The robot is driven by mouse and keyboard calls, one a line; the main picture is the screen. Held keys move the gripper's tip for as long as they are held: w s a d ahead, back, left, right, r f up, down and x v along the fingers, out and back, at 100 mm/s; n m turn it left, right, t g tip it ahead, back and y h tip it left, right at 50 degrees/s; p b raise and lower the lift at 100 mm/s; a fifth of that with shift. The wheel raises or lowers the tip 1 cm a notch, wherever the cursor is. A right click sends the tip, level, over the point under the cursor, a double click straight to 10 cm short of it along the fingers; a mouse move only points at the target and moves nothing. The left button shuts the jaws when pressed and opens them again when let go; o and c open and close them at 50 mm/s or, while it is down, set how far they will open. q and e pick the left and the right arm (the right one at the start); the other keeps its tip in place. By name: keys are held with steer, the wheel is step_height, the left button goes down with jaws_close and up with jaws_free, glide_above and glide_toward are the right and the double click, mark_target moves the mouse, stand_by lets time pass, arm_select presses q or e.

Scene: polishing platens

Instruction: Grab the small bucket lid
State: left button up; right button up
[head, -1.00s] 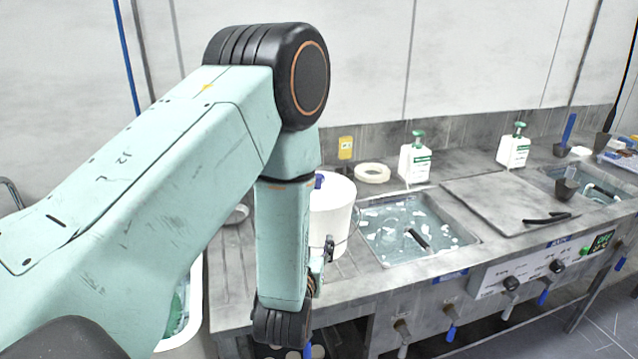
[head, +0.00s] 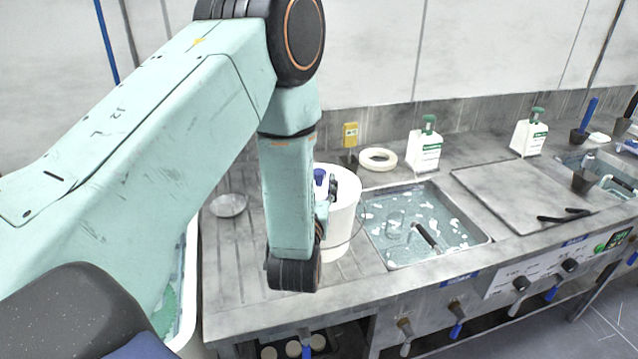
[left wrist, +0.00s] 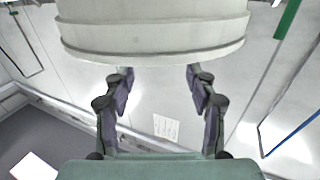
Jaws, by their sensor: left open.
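A small white bucket (head: 345,222) with a thin wire handle stands on the grey counter, just left of the water basin. Its white lid (head: 347,180) is on top, with a blue knob (head: 320,177) at the left, partly behind my arm. My left gripper (head: 331,188) is at lid height in front of the bucket, mostly hidden by my forearm. In the left wrist view my left gripper (left wrist: 160,82) is open, with nothing between its fingers. A large white rounded rim (left wrist: 153,45) fills the top of that view, just beyond the fingertips. Contact cannot be told. My right gripper is not in view.
The water basin (head: 480,236) is right of the bucket. A white tape roll (head: 378,159) and a pump bottle (head: 425,148) stand behind. A metal dish (head: 229,205) lies left of my forearm. A flat grey cover (head: 515,190) is further right.

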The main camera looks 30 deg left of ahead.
mark_target(320, 172)
arm_select(q)
steer(key=x, duration=0.3)
steer(key=shift+w+d+f+p, duration=0.1)
steer(key=shift+w+f+p, duration=0.2)
steer(key=shift+w, duration=0.15)
steer(key=shift+w+a, duration=0.4)
steer(key=shift+w, duration=0.15)
steer(key=shift+w+f, duration=0.15)
steer(key=shift+w, duration=0.05)
steer(key=shift+d, duration=0.15)
steer(key=shift+c, duration=0.9)
steer(key=shift+s, duration=0.15)
steer(key=c, duration=0.4)
jaws_close()
